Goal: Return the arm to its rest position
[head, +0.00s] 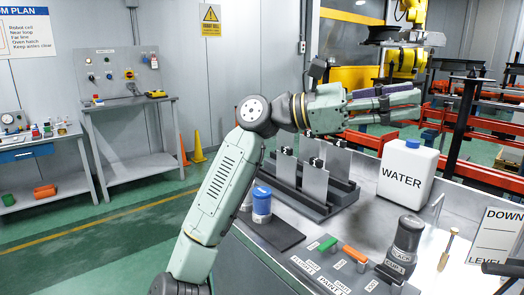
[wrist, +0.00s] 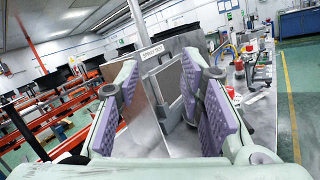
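My arm (head: 226,185) is raised from the bottom of the head view, bent at a joint, and reaches right. My gripper (head: 408,97) points right, above the bench and the water jug, apart from both. In the wrist view my gripper (wrist: 163,88) shows two fingers with purple pads, spread apart. Nothing is held between them; grey panels show through the gap, farther off.
Below stands a metal bench (head: 315,236) with a rack of grey plates (head: 314,184), a white water jug (head: 407,172), a blue-lidded container (head: 261,204) and a dark cylinder (head: 404,242). Red rails (head: 470,168) and a yellow robot (head: 406,62) are behind.

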